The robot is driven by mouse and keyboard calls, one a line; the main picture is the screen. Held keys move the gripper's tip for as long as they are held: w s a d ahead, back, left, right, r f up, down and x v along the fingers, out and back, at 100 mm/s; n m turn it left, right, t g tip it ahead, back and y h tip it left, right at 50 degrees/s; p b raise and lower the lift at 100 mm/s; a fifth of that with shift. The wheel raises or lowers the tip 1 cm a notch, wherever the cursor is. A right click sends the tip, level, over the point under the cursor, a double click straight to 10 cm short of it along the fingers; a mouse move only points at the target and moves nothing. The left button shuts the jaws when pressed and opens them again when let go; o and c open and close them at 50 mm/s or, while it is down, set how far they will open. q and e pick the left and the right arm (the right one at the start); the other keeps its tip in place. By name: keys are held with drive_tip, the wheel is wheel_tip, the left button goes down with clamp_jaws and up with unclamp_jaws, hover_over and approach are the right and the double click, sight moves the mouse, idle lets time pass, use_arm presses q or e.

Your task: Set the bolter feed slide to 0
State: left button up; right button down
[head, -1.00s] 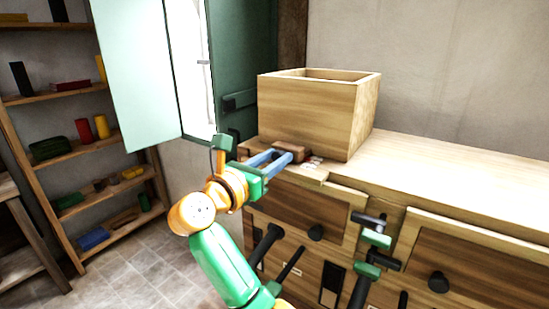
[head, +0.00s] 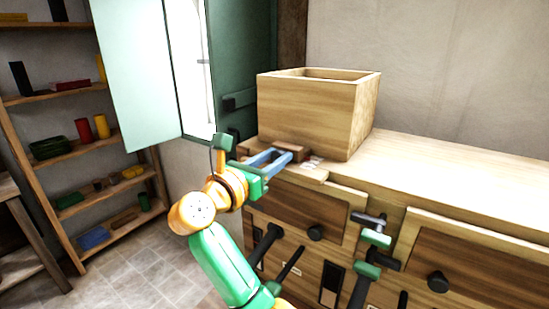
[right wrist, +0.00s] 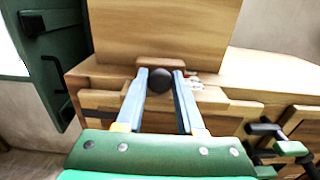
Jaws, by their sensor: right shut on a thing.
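The bolter feed slide appears to be the small reddish-brown block (head: 294,148) at the foot of a wooden bin, on the cabinet's top edge. In the right wrist view a dark round knob (right wrist: 159,80) sits in front of the brown block (right wrist: 150,62). My right gripper (head: 284,157), with blue fingers, is shut on this knob, one finger on each side. A pale marked label (head: 313,162) lies just right of the slide; its marks are too small to read. My left gripper is not in view.
The open wooden bin (head: 310,105) stands on the cabinet top (head: 445,175). A green shutter (head: 238,70) stands behind, and shelves (head: 70,150) are at left. The cabinet top at right is clear.

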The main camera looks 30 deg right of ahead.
sight(285, 147)
idle(0.4)
drive_tip(key=shift+w+d+r+p, duration=0.1)
drive_tip(key=shift+d+r+p, duration=0.1)
drive_tip(key=shift+d+p, duration=0.1)
drive_tip(key=p+x, duration=0.1)
drive_tip(key=x, duration=0.2)
drive_tip(key=shift+w+d+p, duration=0.1)
drive_tip(key=shift+p, duration=0.3)
drive_tip(key=c, duration=0.6)
unclamp_jaws()
drive_tip(key=shift+f, duration=0.1)
drive_tip(key=shift+o, duration=0.2)
drive_tip(key=shift+d+f, duration=0.1)
drive_tip(key=shift+d, duration=0.05)
drive_tip(key=b+v, duration=0.3)
drive_tip(key=v, duration=0.3)
drive_tip(key=shift+a+f, duration=0.15)
drive_tip(key=shift+a, duration=0.15)
drive_tip(key=shift+s+a, duration=0.25)
drive_tip(key=shift+a, duration=0.05)
